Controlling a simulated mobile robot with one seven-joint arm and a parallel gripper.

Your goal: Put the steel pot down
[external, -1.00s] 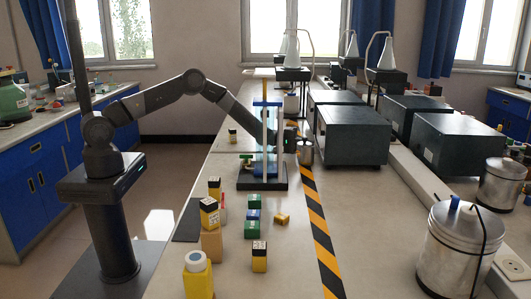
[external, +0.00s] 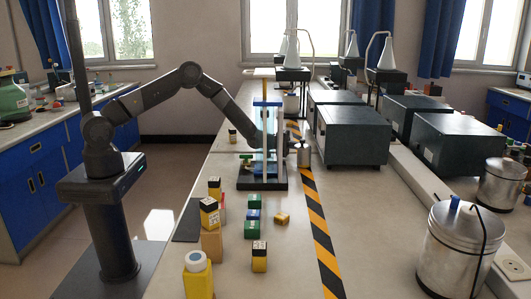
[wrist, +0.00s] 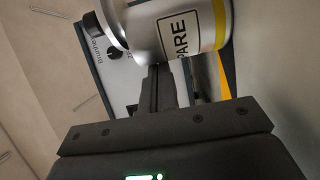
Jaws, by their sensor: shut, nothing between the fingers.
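The steel pot (external: 304,155) is a small silver cylinder by the striped tape, just right of the clamp stand, in the external view. It looks upright there. In the wrist view a silver canister (wrist: 192,28) with a yellow band and a label ending "PARE" lies just beyond my fingertips, and I take it to be the same pot. My gripper (wrist: 156,72) is shut with nothing between its fingers, close to the pot's side. I cannot tell whether they touch. In the external view the stand partly hides my gripper.
The clamp stand (external: 262,184) with blue and white uprights stands directly before my forearm. A dark instrument box (external: 352,135) is close to the pot's right. Several small bottles and boxes, including a green box (external: 251,230), occupy the near bench. A large steel vessel (external: 455,255) stands front right.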

